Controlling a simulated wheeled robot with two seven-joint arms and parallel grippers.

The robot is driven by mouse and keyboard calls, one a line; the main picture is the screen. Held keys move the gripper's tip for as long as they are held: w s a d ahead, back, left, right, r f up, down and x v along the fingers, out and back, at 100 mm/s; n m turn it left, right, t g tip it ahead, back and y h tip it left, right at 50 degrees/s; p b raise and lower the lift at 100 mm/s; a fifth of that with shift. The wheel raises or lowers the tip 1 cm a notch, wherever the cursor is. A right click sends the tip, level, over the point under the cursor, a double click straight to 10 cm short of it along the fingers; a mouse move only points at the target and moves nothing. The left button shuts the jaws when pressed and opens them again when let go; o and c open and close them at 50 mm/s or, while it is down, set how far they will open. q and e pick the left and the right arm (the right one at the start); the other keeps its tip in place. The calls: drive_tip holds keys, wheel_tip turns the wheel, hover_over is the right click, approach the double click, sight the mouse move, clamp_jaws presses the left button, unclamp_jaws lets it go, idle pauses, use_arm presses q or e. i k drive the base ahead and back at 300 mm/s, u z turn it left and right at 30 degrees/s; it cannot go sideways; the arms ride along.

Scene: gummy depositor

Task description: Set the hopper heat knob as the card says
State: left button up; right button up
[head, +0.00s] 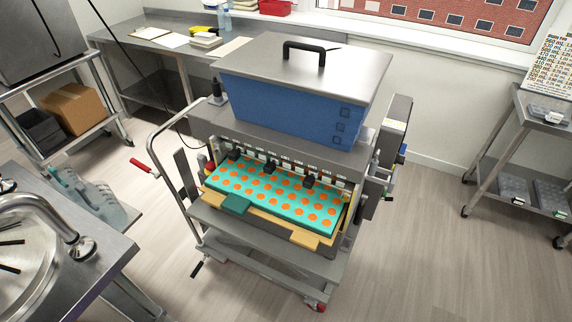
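The gummy depositor stands on a wheeled cart in the middle of the head view. Its blue hopper (275,108) has a closed steel lid (305,62) with a black handle. A grey control box (396,125) is on the machine's right side. Small blue and dark parts show at its edge, but I cannot make out a heat knob or its setting. A printed chart (551,68) with rows of numbers stands at the far right; I cannot tell whether it is the card, and most of it is too small to read. Neither of my grippers is in view.
A teal tray (258,182) with orange round cavities sits under the nozzles. The cart's handle with a red grip (140,165) juts out left. A steel sink counter (105,255) is at front left. A shelf cart (497,130) stands right. Floor at front right (440,260) is clear.

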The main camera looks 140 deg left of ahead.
sight(399, 160)
drive_tip(key=u, duration=2.9)
drive_tip(key=k, duration=0.7)
drive_tip(key=z, duration=0.6)
drive_tip(key=i, duration=1.45)
drive_tip(key=u, duration=2)
